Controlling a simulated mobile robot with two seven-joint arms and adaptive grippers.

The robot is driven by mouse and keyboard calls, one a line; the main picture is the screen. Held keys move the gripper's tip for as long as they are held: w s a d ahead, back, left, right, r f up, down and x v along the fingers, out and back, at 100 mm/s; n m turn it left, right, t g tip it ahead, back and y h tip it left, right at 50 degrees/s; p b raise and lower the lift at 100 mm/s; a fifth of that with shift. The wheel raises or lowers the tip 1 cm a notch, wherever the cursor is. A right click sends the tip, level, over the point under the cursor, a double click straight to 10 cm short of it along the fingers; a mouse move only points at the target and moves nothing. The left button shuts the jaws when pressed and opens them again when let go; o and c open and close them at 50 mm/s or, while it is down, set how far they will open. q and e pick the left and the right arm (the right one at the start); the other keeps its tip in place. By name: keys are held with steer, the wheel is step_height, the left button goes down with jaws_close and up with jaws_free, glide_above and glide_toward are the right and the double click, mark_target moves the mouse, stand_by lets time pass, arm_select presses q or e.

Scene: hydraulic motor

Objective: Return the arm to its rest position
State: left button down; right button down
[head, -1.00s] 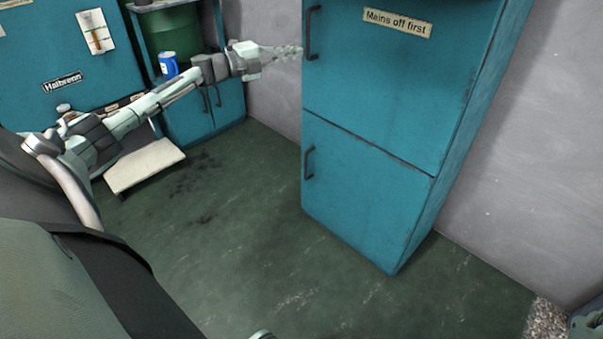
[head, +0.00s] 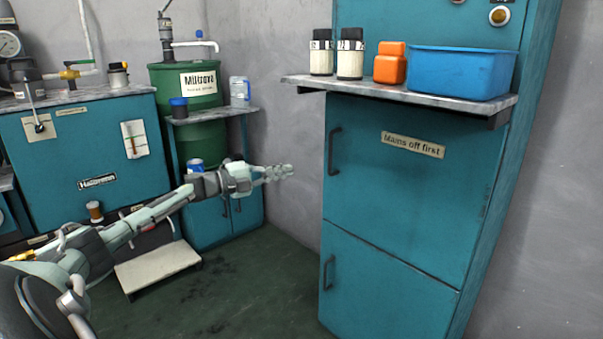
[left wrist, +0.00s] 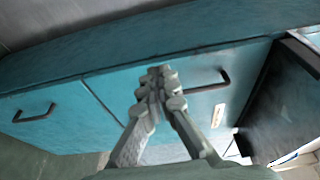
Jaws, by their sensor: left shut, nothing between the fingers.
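My left arm reaches in from the lower left of the head view. Its left gripper (head: 280,173) is shut and empty, held in the air to the left of the tall teal cabinet (head: 385,200). In the left wrist view the left gripper (left wrist: 158,88) has its fingers together, with the teal cabinet face and a dark handle (left wrist: 207,84) behind them. Nothing is between the fingers. My right gripper is in neither view.
A marble-look shelf (head: 420,97) on the cabinet bears a blue bin (head: 462,75), orange containers (head: 390,68) and two labelled jars. At the left are a green drum (head: 190,85), a teal workbench (head: 85,150) and a low pale step (head: 158,266). Dark green floor lies between.

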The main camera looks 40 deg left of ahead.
arm_select(q)
steer(key=shift+s+a, duration=1.25)
steer(key=shift+a, duration=0.2)
